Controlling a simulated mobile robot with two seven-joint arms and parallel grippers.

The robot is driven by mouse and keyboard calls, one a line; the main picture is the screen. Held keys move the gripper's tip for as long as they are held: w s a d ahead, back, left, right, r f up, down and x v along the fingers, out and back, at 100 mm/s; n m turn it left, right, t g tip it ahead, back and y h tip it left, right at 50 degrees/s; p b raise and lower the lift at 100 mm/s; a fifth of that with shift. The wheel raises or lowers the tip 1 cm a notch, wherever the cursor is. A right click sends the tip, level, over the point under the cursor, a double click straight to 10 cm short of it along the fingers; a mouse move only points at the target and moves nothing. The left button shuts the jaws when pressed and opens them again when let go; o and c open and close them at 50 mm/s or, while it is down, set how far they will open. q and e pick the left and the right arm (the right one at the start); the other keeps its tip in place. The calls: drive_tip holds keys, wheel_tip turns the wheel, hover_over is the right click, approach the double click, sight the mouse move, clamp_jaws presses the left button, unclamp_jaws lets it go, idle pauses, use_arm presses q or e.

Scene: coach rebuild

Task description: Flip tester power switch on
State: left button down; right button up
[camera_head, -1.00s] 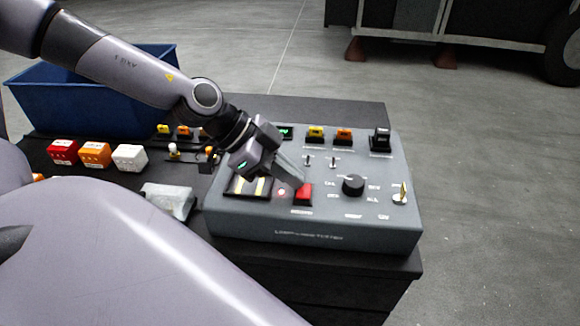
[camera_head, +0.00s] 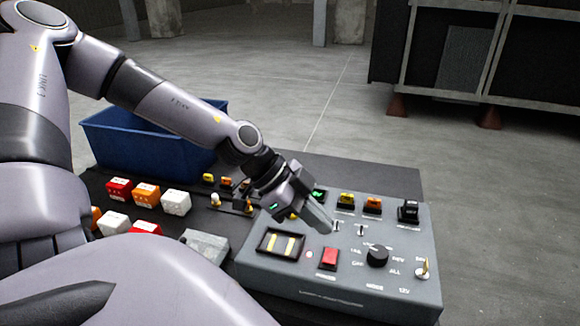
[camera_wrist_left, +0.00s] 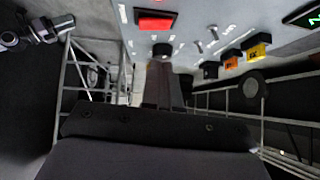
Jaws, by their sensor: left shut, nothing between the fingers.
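The grey tester box (camera_head: 420,282) sits on the dark bench top. Its red rocker switch (camera_head: 329,258) is on the front part of the panel, right of a small reddish lamp (camera_head: 309,254). I cannot tell which way the rocker is tipped. My left gripper (camera_head: 325,226) is shut and empty, its fingertips over the panel just behind the red switch and apart from it. In the left wrist view the shut fingers (camera_wrist_left: 163,85) point toward the panel, with the red switch (camera_wrist_left: 155,20) beyond them. The right gripper does not show.
A black knob (camera_head: 377,255), small toggles and a brass key-like lever (camera_head: 423,268) stand on the panel. Red, orange and white blocks (camera_head: 176,202) lie to the left. A blue bin (camera_head: 130,140) stands behind them. Floor right of the bench is clear.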

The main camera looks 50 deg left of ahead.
use_arm(q)
drive_tip(key=w+a+v, duration=0.1)
drive_tip(key=v, duration=0.8)
drive_tip(key=shift+a, duration=0.15)
drive_tip(key=shift+f, duration=0.1)
idle(0.6)
